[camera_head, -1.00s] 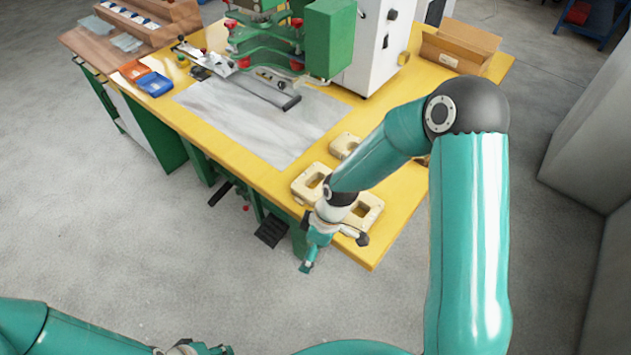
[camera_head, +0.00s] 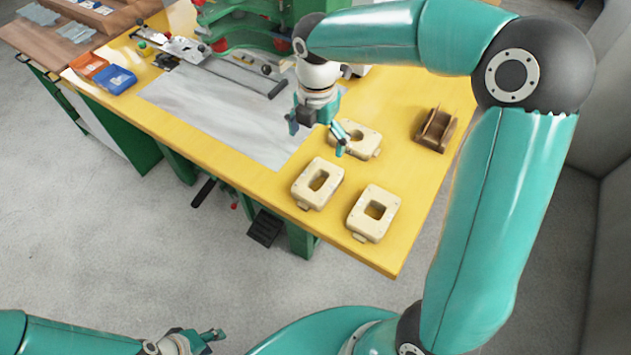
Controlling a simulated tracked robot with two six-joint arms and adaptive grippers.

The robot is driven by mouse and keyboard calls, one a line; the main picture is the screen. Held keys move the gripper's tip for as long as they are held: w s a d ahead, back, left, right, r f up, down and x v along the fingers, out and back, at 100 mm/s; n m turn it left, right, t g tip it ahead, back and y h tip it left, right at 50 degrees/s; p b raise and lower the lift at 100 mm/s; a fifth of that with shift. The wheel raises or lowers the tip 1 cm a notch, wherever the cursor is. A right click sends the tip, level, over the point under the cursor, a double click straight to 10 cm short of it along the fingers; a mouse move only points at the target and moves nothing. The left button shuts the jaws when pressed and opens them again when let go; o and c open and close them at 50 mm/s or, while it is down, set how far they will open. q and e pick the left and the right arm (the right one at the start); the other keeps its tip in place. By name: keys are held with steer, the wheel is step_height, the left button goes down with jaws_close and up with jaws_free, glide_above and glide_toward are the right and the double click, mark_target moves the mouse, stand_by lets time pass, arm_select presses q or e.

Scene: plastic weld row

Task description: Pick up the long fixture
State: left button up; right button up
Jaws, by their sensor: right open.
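A long, narrow grey metal piece, which looks like the long fixture (camera_head: 240,74), lies on the table below the green press. It has a dark end at its right. My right gripper (camera_head: 316,138) is open, with its fingers pointing down. It appears over the edge of the grey sheet and beside a cream block, to the right of and nearer than the long piece. I see nothing between its fingers. My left gripper (camera_head: 207,341) is low at the bottom left, away from the table. Its jaw opening is too small to judge.
Cream blocks with rectangular holes (camera_head: 318,184) stand on the yellow table (camera_head: 400,250) at the right. A brown wooden holder (camera_head: 435,129) is behind them. Blue (camera_head: 115,79) and orange (camera_head: 88,65) bins sit at the left. The grey sheet (camera_head: 220,120) is mostly clear.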

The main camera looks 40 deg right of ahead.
glide_above(318, 187)
steer(key=f, duration=0.9)
steer(key=shift+w+d+b, duration=0.15)
steer(key=shift+d+b, duration=0.1)
steer(key=shift+b, duration=0.1)
steer(key=shift+a+f, duration=0.15)
steer(key=shift+f, duration=1.15)
steer(key=shift+a+f, duration=0.1)
steer(key=shift+f, duration=1.2)
steer(key=shift+s, duration=0.2)
steer(key=c, duration=1)
steer(key=shift+c, duration=0.4)
steer(key=shift+r, duration=0.15)
